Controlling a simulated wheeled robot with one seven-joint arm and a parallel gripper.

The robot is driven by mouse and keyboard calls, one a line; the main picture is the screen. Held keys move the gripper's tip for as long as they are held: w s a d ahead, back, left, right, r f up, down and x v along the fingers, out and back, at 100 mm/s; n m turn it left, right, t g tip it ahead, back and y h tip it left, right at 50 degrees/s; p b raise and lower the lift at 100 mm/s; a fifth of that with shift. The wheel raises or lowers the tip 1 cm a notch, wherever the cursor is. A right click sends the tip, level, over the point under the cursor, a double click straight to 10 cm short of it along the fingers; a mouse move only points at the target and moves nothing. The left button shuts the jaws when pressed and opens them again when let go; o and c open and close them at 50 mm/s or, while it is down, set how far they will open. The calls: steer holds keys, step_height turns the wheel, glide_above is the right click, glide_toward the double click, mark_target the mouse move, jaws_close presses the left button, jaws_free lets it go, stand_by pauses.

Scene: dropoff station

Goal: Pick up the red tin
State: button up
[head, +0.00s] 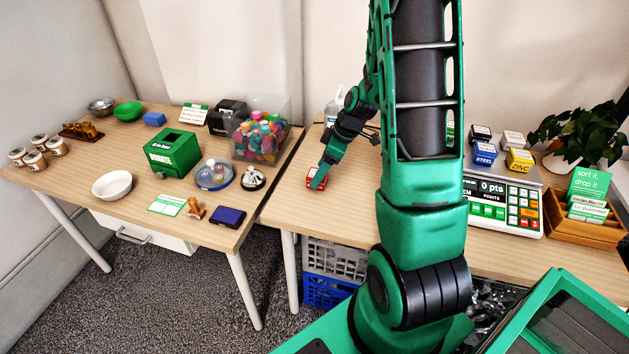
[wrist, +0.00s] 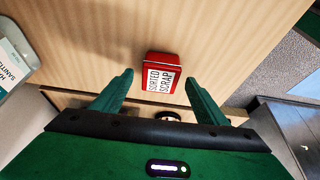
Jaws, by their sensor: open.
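The red tin (head: 310,182) is a small box on the wooden right-hand table, near that table's left edge. In the wrist view the red tin (wrist: 157,62) shows a white label reading "SORTED SCRAP". My gripper (head: 319,179) is right at the tin in the head view and partly covers it. In the wrist view the green fingers of my gripper (wrist: 159,77) are spread wide, one on each side of the tin's near end. Neither finger visibly touches it. How far the tin lies beyond the fingertips is hard to tell.
A sanitizer bottle (wrist: 15,55) stands at the left in the wrist view. A scale (head: 505,205) with labelled tins stands to the right. The left table (head: 135,205) holds a green donation box (head: 172,153) and a tub of colourful items (head: 262,135). Bare wood surrounds the red tin.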

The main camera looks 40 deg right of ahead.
steer(key=shift+x, duration=1.45)
steer(key=c, duration=1.2)
steer(key=shift+c, duration=0.2)
steer(key=shift+r, duration=0.15)
